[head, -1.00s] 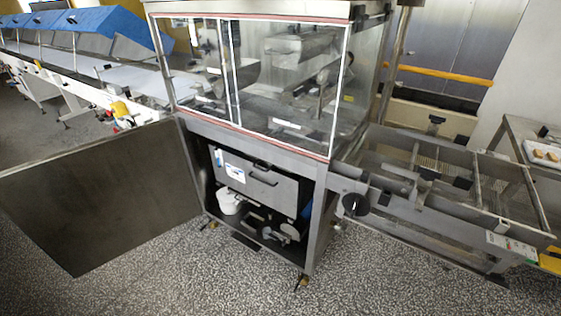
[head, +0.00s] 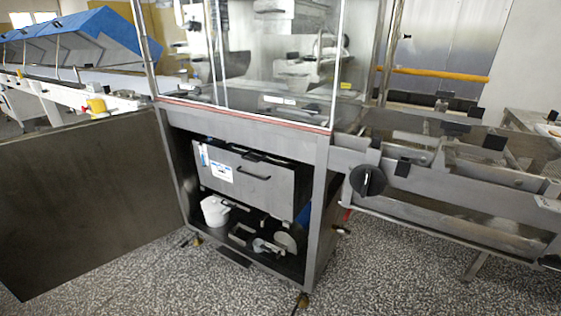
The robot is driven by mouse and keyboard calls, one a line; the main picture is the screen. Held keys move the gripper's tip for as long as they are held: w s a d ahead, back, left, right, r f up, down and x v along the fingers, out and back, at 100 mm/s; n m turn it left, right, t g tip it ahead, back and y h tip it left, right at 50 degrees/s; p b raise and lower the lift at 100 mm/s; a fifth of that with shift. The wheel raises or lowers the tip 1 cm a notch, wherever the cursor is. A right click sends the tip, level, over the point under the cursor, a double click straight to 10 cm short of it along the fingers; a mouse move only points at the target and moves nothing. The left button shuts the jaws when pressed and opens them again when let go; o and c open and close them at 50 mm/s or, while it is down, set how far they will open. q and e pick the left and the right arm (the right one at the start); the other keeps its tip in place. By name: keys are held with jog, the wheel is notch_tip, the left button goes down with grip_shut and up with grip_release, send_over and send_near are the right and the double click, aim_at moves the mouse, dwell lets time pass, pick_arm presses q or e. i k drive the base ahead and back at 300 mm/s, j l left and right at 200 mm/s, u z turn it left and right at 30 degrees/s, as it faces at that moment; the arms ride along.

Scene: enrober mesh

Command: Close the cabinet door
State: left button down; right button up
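The cabinet door (head: 90,200) is a large dark grey metal panel at the left of the head view. It stands swung wide open to the left, hinged at the left front post of the cabinet (head: 318,205). The cabinet's opening is uncovered and shows a metal drawer box (head: 245,182) with a black handle, a white container (head: 215,210) and some dark parts at the bottom. Neither of my grippers shows in the view.
A glass-walled machine housing (head: 275,60) sits above the cabinet. A metal conveyor frame (head: 460,190) with a black knob (head: 367,180) juts out to the right. A blue-covered line (head: 85,38) runs behind at the left. Speckled floor (head: 150,280) in front is clear.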

aim_at(76, 199)
jog(key=i+j, duration=0.1)
jog(key=j, duration=0.85)
jog(key=i+j, duration=0.15)
jog(key=j, duration=0.8)
jog(key=i+j+u, duration=0.1)
jog(key=j, duration=0.35)
jog(key=i+j, duration=0.15)
jog(key=j, duration=0.35)
jog(key=i+j, duration=0.1)
jog(key=j, duration=0.35)
